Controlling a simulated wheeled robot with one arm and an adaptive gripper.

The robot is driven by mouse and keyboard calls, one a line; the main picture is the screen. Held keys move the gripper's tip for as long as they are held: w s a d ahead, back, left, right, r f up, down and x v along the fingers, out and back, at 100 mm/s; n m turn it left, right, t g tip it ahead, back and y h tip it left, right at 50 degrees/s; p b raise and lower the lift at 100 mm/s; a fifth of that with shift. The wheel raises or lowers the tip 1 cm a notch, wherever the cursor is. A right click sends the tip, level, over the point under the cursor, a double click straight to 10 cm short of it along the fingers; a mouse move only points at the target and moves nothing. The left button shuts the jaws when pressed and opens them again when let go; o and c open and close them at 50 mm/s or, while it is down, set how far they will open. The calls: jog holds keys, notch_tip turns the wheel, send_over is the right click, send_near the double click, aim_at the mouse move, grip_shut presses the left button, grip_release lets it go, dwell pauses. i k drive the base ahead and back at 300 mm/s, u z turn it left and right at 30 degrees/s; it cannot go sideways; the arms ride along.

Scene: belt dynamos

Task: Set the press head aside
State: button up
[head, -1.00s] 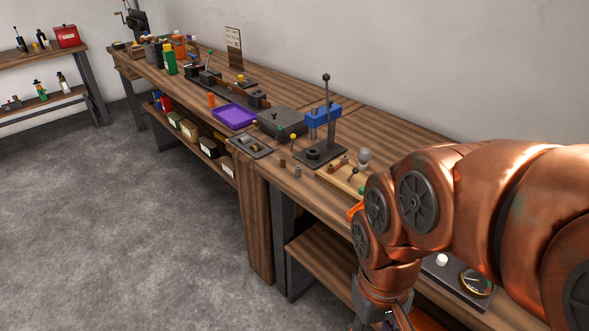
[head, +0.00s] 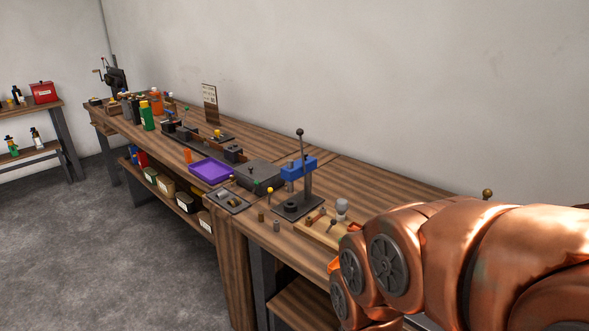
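A small bench press with a blue head block (head: 293,169) stands on the wooden bench (head: 375,183). It has a dark upright post with a ball-topped lever (head: 301,143) and a flat dark base (head: 298,208). I cannot tell which separate part, if any, is the press head. A wooden tray (head: 310,229) to the right of the press holds small pieces, with a grey rounded knob (head: 342,206) at its back. My copper arm fills the lower right. My gripper is outside the picture, so its grip is hidden.
A purple tray (head: 211,172), a dark grey block (head: 259,175) and a dark parts tray (head: 233,200) lie left of the press. Bottles stand farther back, including a green one (head: 147,118). Bare bench top lies behind the press.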

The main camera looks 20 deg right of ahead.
aim_at(290, 175)
jog(key=k, duration=0.55)
jog(key=z, duration=0.15)
jog(key=i, duration=0.7)
jog(key=u, duration=0.75)
jog(key=i, duration=0.45)
jog(key=u, duration=0.45)
